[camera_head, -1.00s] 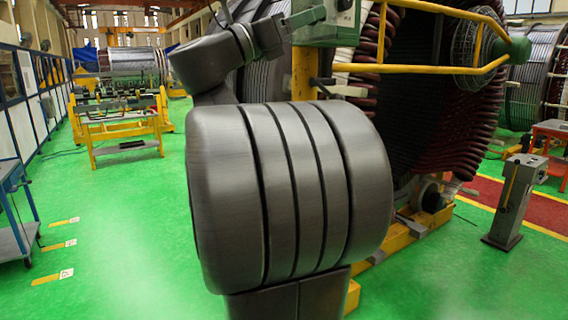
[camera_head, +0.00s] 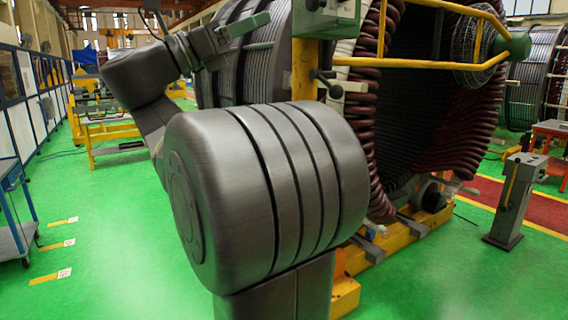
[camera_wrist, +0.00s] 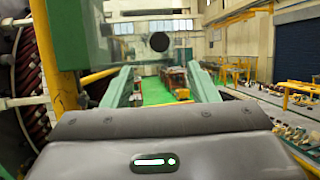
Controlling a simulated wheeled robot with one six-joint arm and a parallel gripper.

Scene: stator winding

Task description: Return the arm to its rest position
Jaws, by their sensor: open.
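My arm fills the middle of the head view, with a large grey joint in front and the forearm bent up to the left. My gripper (camera_head: 248,26) has green fingers and points right, in front of the big stator with its dark red coil ends (camera_head: 368,120). In the wrist view my gripper (camera_wrist: 164,82) shows its two green fingers wide apart. Nothing is between them.
A yellow post (camera_head: 304,75) with a green box (camera_head: 326,18) stands close to the right of my gripper. A grey pedestal (camera_head: 513,200) stands at the right. A blue-framed cart (camera_head: 14,240) is at the left. Green floor (camera_head: 110,215) is open at the left.

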